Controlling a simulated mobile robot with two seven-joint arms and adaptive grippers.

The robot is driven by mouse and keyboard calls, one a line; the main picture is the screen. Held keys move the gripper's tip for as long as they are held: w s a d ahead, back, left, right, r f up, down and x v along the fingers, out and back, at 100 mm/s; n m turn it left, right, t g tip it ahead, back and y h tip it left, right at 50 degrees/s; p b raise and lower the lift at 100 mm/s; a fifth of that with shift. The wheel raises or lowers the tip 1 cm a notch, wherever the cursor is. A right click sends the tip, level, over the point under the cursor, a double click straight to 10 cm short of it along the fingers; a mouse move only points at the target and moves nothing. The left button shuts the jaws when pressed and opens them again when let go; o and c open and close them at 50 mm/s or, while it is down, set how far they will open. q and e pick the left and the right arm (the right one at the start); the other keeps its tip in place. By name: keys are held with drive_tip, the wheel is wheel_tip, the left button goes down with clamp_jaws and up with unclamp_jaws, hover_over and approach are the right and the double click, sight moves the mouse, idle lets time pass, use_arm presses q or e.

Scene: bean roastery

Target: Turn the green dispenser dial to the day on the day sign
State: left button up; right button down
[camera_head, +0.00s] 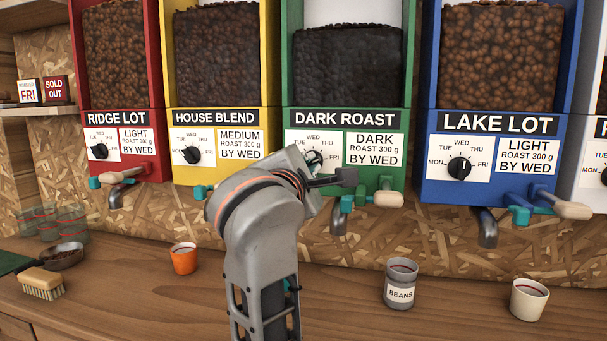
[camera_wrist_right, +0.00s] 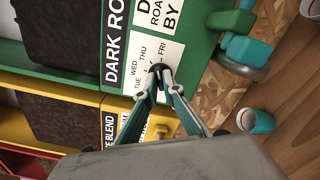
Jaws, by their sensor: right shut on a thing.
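The green dispenser (camera_head: 395,95), labelled DARK ROAST, stands in the middle of the row. Its dial (camera_wrist_right: 156,69) sits on a white plate (camera_head: 293,137) marked TUE, WED, THU and FRI where I can read it. My right gripper (camera_wrist_right: 158,72) is shut on the dial, its fingertips on both sides of the knob. In the head view my right arm hides much of the plate, and I cannot tell where the pointer stands. The day sign (camera_head: 29,91) at the far left reads FRI. My left gripper is not in view.
Red (camera_head: 160,90), yellow (camera_head: 270,90) and blue (camera_head: 424,140) dispensers flank the green one. Taps stick out below them. A SOLD OUT sign (camera_head: 56,90) stands beside the day sign. An orange cup (camera_head: 184,260), a BEANS tin (camera_head: 400,285) and a white cup (camera_head: 528,300) stand on the counter.

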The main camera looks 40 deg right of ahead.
drive_tip(key=m+b, duration=0.1)
drive_tip(key=m, duration=0.1)
drive_tip(key=shift+f+m, duration=0.2)
drive_tip(key=shift+m, duration=0.2)
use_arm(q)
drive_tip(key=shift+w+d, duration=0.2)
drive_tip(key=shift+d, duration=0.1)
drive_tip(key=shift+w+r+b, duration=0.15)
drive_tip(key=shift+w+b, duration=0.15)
use_arm(e)
drive_tip(key=shift+r+m, duration=0.1)
drive_tip(key=shift+m, duration=0.3)
drive_tip(key=c, duration=2.2)
unclamp_jaws()
